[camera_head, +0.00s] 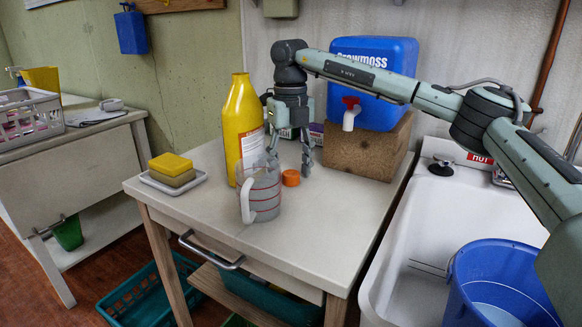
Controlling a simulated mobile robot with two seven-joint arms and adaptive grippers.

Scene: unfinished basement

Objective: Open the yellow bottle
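The yellow bottle (240,115) stands upright on the white-topped table, left of my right gripper. Its top end shows no cap. An orange cap (291,178) lies on the tabletop to the right of the bottle. My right gripper (290,157) points down above and just behind the cap, its fingers apart with nothing visible between them. A clear measuring jug (265,200) with red markings stands in front of the bottle and hides its lower part. My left gripper is not in view.
A blue water container (375,60) with a red tap sits on a brown block (362,150) behind the gripper. Sponges (171,168) lie on a small tray at left. A sink (425,240) with a blue bucket (500,290) is at right. The table's front (300,250) is clear.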

